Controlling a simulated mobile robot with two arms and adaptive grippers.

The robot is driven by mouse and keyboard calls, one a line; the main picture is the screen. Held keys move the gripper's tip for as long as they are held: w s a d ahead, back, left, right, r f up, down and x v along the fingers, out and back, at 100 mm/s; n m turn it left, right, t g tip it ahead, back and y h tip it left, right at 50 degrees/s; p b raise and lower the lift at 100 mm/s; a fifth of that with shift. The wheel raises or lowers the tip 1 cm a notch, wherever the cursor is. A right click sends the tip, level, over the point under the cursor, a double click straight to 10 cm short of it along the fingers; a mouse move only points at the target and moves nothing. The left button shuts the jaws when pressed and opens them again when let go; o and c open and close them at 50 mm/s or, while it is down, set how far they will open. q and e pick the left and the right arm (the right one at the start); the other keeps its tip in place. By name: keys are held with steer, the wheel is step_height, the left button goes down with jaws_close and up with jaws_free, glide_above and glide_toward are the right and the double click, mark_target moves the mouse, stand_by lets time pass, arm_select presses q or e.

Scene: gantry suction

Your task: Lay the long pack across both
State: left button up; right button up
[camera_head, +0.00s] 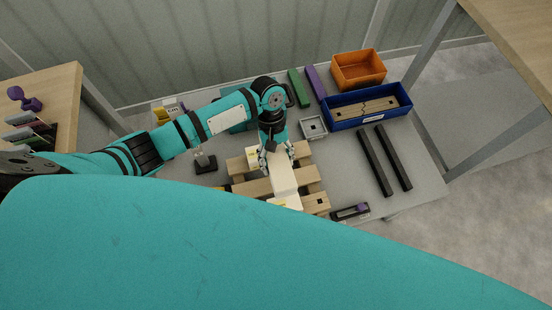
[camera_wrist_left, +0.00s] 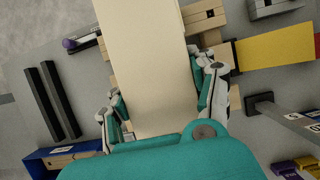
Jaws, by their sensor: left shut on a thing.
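My left gripper (camera_head: 276,156) points down and is shut on the long pack (camera_head: 285,182), a long cream block. The pack extends from the gripper toward the front of the table, over wooden slats (camera_head: 308,176). I cannot tell whether it touches them. In the left wrist view the pack (camera_wrist_left: 145,60) runs between the two fingers of my left gripper (camera_wrist_left: 162,105) and out past the top edge. Wooden slats (camera_wrist_left: 203,18) show on both sides of it. The pack hides the middle of the slats. My right gripper is not in view.
Two black bars (camera_head: 376,163) lie to the right. A blue bin (camera_head: 368,119) with wooden pieces and an orange bin (camera_head: 359,70) stand at the back right. A small grey tray (camera_head: 313,127) is behind the slats. A black stand (camera_head: 206,166) is left. A purple-tipped tool (camera_head: 350,211) lies in front.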

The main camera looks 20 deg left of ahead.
arm_select(q)
steer(key=shift+r+p, duration=0.15)
steer(key=shift+p, duration=0.3)
steer(key=shift+f, duration=0.2)
steer(key=shift+f+b, duration=0.5)
steer(key=shift+f, duration=0.45)
step_height(320, 180, down, 2)
steer(key=shift+a+f+b, duration=0.1)
steer(key=shift+f+b, duration=0.05)
steer(key=shift+b, duration=0.4)
steer(key=shift+f+b, duration=0.3)
steer(key=shift+f, duration=0.45)
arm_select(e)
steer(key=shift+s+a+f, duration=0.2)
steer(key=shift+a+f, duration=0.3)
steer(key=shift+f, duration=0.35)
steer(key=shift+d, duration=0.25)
arm_select(q)
steer(key=shift+r+p, duration=0.1)
steer(key=shift+p, duration=0.35)
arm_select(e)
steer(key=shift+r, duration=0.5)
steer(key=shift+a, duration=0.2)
